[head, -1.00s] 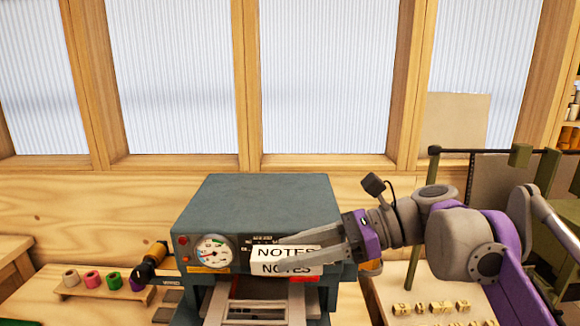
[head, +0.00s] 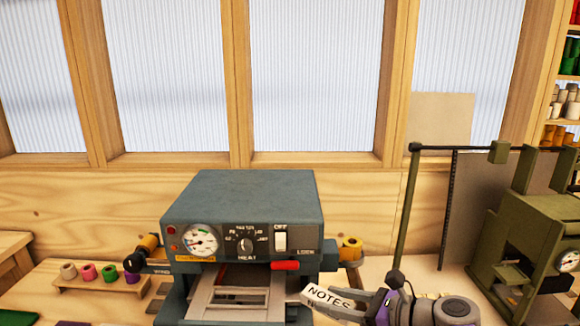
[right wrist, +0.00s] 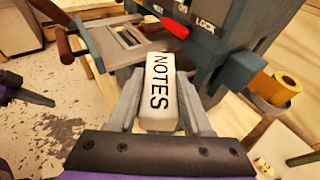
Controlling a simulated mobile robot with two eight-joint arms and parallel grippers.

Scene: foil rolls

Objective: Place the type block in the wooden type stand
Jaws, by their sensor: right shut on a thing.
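The type block is a pale block with the word NOTES on it (head: 327,298). My right gripper (head: 347,306) is shut on it, in front of the blue-grey foil machine at its lower right. In the right wrist view the block (right wrist: 160,92) sits between the two fingers of my right gripper (right wrist: 158,100), lettering facing the camera. I cannot make out the wooden type stand for certain in these frames. My left gripper is not in the head view; a dark piece at the left edge of the right wrist view is unclear.
The foil machine (head: 240,200) stands on the bench with its metal tray (head: 235,300) out in front. A wooden rack of coloured foil rolls (head: 100,284) is at left. A gold roll (head: 350,248) is at its right side. A green press (head: 530,245) stands at right.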

